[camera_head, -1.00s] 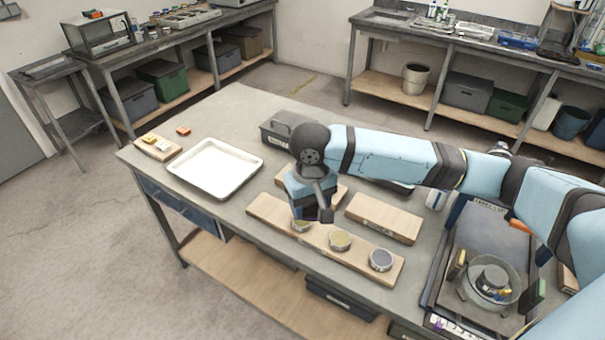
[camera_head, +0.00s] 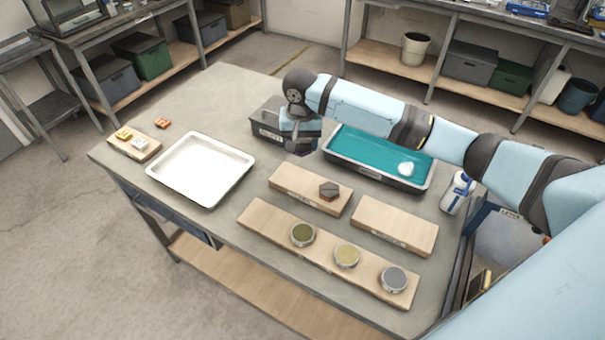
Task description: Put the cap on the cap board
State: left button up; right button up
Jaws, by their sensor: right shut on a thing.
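My right gripper (camera_head: 301,152) hangs at the right end of the grey box, pointing down. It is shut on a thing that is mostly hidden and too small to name. A dark hexagonal cap-like piece (camera_head: 329,190) lies on the middle wooden board (camera_head: 290,184). The right wooden board (camera_head: 395,225) is bare. Both boards carry small labels that I cannot read, so I cannot tell which is the cap board. A long front board (camera_head: 268,222) holds three round containers: olive (camera_head: 302,235), yellow (camera_head: 346,256) and grey (camera_head: 394,279). My left gripper is not in view.
A grey box (camera_head: 265,127) and a teal-lined tray (camera_head: 370,155) with a white piece (camera_head: 406,169) stand at the back. A white tray (camera_head: 202,168) and a small board (camera_head: 148,149) are on the left. A white bottle (camera_head: 457,192) stands at the right.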

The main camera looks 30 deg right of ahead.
send_over(301, 181)
notch_tip(301, 181, down, 8)
jog(key=shift+r, duration=0.2)
jog(key=shift+f, duration=2.45)
jog(key=shift+f+p, duration=0.1)
jog(key=shift+p, duration=0.2)
jog(key=o, duration=1.1)
notch_tip(301, 181, up, 12)
jog(key=shift+s+a+r+b, duration=0.1)
jog(key=shift+r+b, duration=0.05)
jog(key=shift+b, duration=0.15)
